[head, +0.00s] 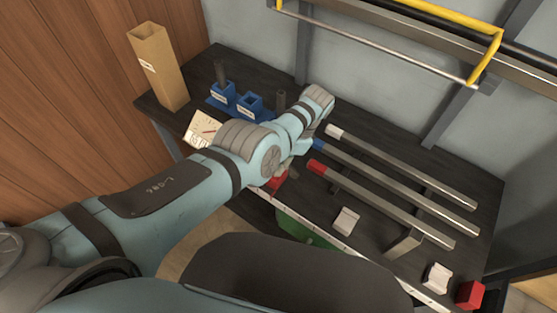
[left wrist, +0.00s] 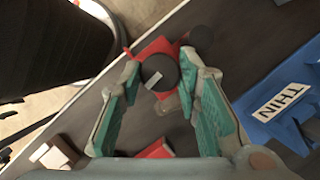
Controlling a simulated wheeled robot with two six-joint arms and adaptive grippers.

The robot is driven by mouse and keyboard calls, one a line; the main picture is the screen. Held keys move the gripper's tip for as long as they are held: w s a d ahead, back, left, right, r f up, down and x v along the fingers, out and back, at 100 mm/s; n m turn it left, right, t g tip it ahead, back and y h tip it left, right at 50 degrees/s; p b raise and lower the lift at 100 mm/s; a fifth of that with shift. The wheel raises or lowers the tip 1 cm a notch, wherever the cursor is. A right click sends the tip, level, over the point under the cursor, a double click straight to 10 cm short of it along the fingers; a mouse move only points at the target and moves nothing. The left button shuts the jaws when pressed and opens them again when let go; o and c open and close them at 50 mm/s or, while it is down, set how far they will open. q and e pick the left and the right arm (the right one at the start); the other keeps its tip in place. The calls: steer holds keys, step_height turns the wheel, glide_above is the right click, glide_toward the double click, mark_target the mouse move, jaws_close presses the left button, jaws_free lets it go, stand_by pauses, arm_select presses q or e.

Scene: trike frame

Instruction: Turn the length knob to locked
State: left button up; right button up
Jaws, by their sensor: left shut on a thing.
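In the left wrist view a round dark knob (left wrist: 162,70) with a short pale mark sits on a red block (left wrist: 156,46). My left gripper (left wrist: 160,76) has its two green-padded fingers at either side of the knob, shut on it. The pale mark lies on the lower left of the knob face, slightly tilted. A second dark round part (left wrist: 201,38) is beside it. In the head view the red block (head: 278,181) shows only partly, behind my left forearm, which hides the knob. I cannot read any locked marking. My right gripper is not in view.
Three grey bars with white (head: 333,131), blue (head: 319,144) and red (head: 316,167) ends lie on the dark bench. Blue holders (head: 249,104), a card (head: 201,130) and a tall cardboard box (head: 160,66) are at the left. A yellow rail (head: 492,55) hangs behind.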

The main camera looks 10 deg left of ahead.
arm_select(q)
steer(key=o, duration=1.1)
steer(key=v, duration=0.7)
steer(key=shift+r, duration=0.2)
